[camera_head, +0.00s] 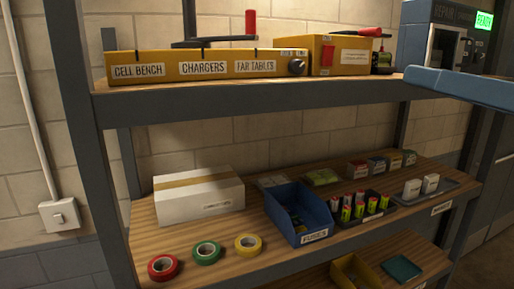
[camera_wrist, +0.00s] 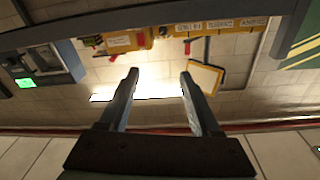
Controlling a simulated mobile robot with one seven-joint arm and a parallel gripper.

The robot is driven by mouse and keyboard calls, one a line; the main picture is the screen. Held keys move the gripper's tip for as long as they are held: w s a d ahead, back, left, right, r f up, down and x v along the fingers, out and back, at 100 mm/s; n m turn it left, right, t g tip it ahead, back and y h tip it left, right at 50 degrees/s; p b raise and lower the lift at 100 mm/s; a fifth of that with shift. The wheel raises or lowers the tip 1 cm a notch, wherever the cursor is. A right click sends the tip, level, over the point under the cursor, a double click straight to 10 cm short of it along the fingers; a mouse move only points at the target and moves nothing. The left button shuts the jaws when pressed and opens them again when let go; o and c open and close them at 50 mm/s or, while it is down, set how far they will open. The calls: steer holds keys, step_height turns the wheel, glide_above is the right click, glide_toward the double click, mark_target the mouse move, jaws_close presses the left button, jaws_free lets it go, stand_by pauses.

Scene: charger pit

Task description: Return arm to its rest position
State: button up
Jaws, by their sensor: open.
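My gripper (camera_wrist: 158,78) shows in the wrist view with its two fingers spread apart and nothing between them. The wrist view looks upside down, with the labelled yellow boxes near its top edge. The head view faces a metal shelf unit with wooden boards.
The upper shelf (camera_head: 250,93) holds a yellow labelled box (camera_head: 210,68), a second yellow box (camera_head: 340,55) and a blue device (camera_head: 430,35) with a green screen. The lower shelf (camera_head: 225,270) holds a white carton (camera_head: 200,200), tape rolls, a blue fuse bin (camera_head: 298,215) and batteries.

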steer(key=w+a+f+m+t+h+b, duration=0.1)
steer(key=w+a+f+t+h+b, duration=0.25)
steer(key=w+a, duration=0.45)
steer(key=s+a+t+h+b, duration=0.2)
steer(key=s+a+t, duration=0.3)
steer(key=s+a, duration=0.4)
steer(key=a+b, duration=0.1)
steer(key=a, duration=0.1)
steer(key=shift+s+a+r+t, duration=0.3)
steer(key=shift+s+r+t, duration=0.05)
steer(key=shift+s+r, duration=0.05)
